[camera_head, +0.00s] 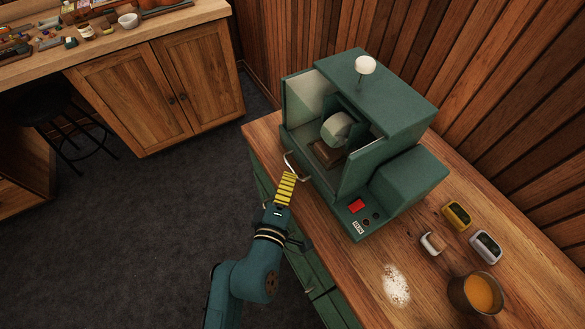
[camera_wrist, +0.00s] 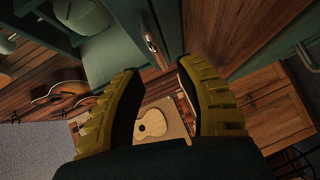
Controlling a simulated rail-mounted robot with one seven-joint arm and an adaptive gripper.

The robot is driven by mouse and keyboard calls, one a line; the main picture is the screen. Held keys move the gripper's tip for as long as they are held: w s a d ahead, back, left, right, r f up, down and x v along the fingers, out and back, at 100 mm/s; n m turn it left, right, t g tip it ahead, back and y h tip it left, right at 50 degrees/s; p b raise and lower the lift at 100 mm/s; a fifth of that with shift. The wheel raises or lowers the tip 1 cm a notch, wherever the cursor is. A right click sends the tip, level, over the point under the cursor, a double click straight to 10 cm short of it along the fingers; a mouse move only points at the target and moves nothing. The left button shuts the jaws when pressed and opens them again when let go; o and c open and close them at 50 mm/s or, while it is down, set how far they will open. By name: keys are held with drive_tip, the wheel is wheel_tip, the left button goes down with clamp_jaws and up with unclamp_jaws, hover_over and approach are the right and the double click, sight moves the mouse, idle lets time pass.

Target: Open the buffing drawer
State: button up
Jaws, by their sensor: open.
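The green buffing machine (camera_head: 400,100) stands on the wooden workbench, with a pale buffing wheel (camera_head: 337,128) inside its open bay. A curved metal handle (camera_head: 291,166) projects from the low front of the machine. My gripper (camera_head: 288,178), with yellow ridged fingers, is close to this handle in the head view. In the wrist view the two fingers are spread apart, with nothing between them (camera_wrist: 158,76). A metal handle (camera_wrist: 152,44) on a green panel lies just beyond the fingertips, not between them. I cannot tell if a finger touches it.
The workbench (camera_head: 425,285) also holds white powder (camera_head: 396,285), an orange-filled pot (camera_head: 482,294) and small devices (camera_head: 486,247). Its green front has another handle (camera_wrist: 307,57). A wooden cabinet (camera_head: 160,85) stands across the open carpet (camera_head: 175,195).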

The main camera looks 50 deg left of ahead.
sight(293, 170)
drive_tip(key=x, duration=0.5)
drive_tip(key=shift+w+b, duration=0.15)
drive_tip(key=shift+b, duration=0.25)
clamp_jaws()
